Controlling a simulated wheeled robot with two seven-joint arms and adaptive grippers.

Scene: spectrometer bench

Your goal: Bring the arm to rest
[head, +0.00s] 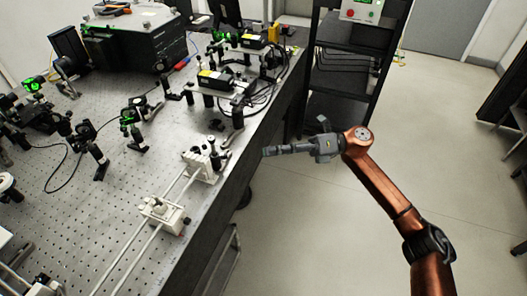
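My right arm (385,185), copper-coloured, comes in from the lower right and reaches up and to the left. My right gripper (267,151), dark grey, points left, close to the right edge of the optical bench in the picture. Its fingers show as one narrow line, so I cannot tell whether they are apart or together. I see nothing held in it. My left arm and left gripper are not in view.
The perforated optical bench (105,190) fills the left side. A rail carriage (200,165) stands near its right edge, with a second carriage (162,215) nearer. A black shelf rack (345,75) stands behind my gripper. Open floor (320,235) lies right of the bench.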

